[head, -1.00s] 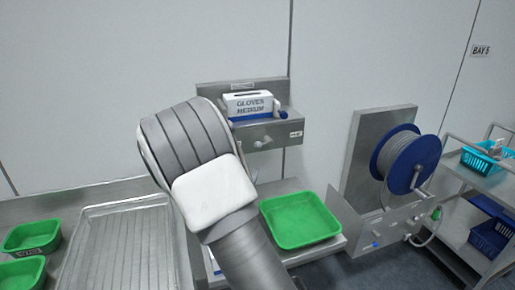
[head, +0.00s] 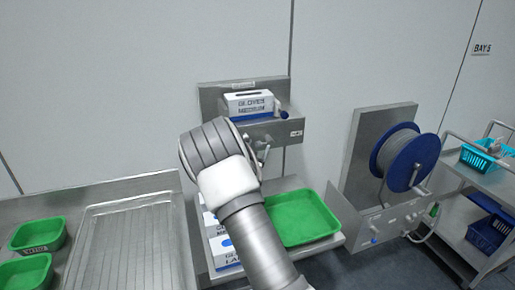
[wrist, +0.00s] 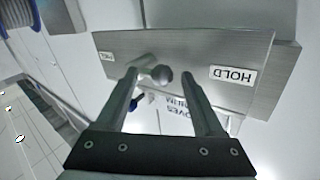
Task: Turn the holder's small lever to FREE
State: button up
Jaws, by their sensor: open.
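The steel holder (head: 276,131) is fixed to a wall plate and holds a white glove box (head: 249,103). In the wrist view its front plate (wrist: 195,62) appears upside down, with a HOLD label (wrist: 233,75) at right and a small, hardly legible label (wrist: 107,57) at left. The small lever (wrist: 162,75) has a dark round knob, between the labels and nearer the left one; it also shows in the head view (head: 263,151). My gripper (wrist: 159,78) is open, its fingers on either side of the knob. Contact cannot be told.
A blue-knobbed crank (head: 283,114) sits at the holder's right, close by. Below are a green tray (head: 302,220) and more glove boxes (head: 222,250). A blue hose reel (head: 408,160) stands right, beside a trolley (head: 464,215). A ribbed steel tray (head: 125,245) lies left.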

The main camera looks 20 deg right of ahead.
grip_shut()
dwell(0.3)
